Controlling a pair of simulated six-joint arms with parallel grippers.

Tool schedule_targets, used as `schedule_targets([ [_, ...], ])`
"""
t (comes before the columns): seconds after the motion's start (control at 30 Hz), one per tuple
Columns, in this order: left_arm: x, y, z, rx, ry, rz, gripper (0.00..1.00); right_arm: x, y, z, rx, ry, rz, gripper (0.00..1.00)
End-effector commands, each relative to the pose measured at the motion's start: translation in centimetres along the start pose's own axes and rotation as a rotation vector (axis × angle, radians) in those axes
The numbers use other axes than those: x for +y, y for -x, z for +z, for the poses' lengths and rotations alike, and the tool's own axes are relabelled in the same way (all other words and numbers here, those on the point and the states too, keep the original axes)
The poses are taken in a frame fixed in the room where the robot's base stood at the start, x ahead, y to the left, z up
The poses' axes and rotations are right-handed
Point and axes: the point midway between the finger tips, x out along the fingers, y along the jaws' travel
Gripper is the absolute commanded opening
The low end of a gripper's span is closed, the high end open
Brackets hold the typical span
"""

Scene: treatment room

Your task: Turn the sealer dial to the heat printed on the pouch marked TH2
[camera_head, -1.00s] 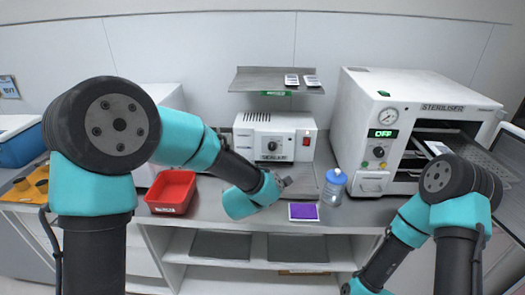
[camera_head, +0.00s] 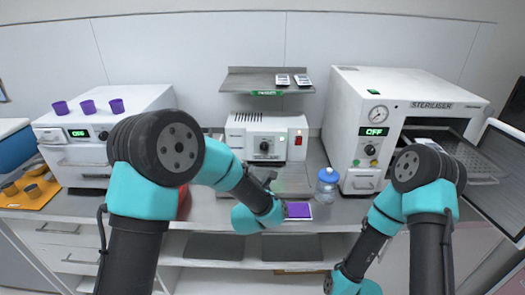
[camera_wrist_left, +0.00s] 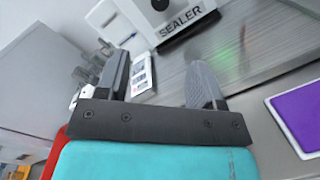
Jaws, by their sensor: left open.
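The white sealer (camera_head: 240,141) stands at the back middle of the counter. Its round dark dial (camera_head: 264,147) is on the front, left of a red switch; the dial also shows at the wrist view's top edge (camera_wrist_left: 160,4). Its setting is too small to read. Two white pouches (camera_head: 282,79) (camera_head: 302,80) lie on the shelf above. Another white printed packet (camera_wrist_left: 141,78) shows beyond the fingers in the left wrist view; no TH2 mark is legible. My left gripper (camera_wrist_left: 160,75) is open and empty, low in front of the sealer. My right gripper is out of view.
A purple pad (camera_head: 299,210) and a blue-capped bottle (camera_head: 327,185) are right of my left gripper. The steriliser (camera_head: 345,110) stands right, its door open. A white oven (camera_head: 75,140) with purple cups stands left. A red bin (camera_head: 184,200) is mostly hidden by my arm.

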Motion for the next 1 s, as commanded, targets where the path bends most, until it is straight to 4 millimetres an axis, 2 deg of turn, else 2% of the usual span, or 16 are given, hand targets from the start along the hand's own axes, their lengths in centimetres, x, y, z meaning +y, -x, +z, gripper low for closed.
schedule_targets([
  [0.27,0.1,-1.8,-0.1,0.001,0.0,0.002,0.62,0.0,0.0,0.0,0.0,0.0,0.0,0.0],
  [1.0,0.0,-13.1,-0.1,0.001,-0.001,0.0,0.62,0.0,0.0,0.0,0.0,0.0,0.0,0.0],
])
